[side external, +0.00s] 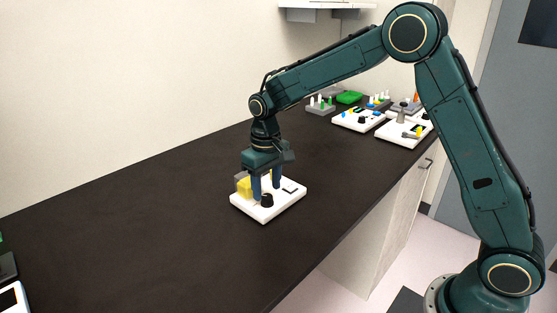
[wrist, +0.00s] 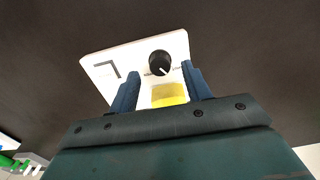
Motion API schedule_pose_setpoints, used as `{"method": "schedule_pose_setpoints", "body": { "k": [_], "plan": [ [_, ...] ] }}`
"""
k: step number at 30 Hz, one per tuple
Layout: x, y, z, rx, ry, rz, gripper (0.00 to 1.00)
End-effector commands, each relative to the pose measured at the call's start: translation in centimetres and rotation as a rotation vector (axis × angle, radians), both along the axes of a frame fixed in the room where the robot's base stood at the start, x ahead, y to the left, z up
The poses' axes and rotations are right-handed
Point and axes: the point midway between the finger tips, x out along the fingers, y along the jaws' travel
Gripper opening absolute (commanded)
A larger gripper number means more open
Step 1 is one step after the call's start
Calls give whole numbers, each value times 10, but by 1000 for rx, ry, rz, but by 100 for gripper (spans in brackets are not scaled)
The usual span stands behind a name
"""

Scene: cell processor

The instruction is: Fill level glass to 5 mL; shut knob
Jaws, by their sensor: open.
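The cell processor is a white base plate (side external: 280,205) on the dark bench. A black knob (side external: 267,200) stands on it; in the wrist view the knob (wrist: 158,60) shows a white pointer mark toward its lower right. A level glass with yellow liquid (side external: 243,187) stands at the plate's left side; the yellow liquid (wrist: 169,95) also shows in the wrist view, partly hidden by my gripper body. The level reading is too small to tell. My gripper (side external: 266,191) points down over the plate, open, its blue fingers apart near the knob. I cannot tell whether they touch it.
White device plates (side external: 356,121) with small knobs and parts stand at the back right, beside a green block (side external: 349,97) and a grey rack (side external: 320,108). A white-edged device (side external: 12,297) shows at the lower left. The bench around the plate is clear.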

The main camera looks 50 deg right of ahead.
Motion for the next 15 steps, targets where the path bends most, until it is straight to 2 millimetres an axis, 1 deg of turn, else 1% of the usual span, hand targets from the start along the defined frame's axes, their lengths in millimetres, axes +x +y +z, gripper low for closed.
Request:
{"method": "schedule_pose_setpoints", "body": {
  "k": [1, 6, 10, 15],
  "plan": [
    [0, 0, -7, 0, 4, 0, 49],
    [0, 0, -20, 0, 2, 0, 49],
    [0, 0, -25, 0, 1, 0, 49],
    [0, 0, -25, 0, 1, 0, 49]
  ]
}}
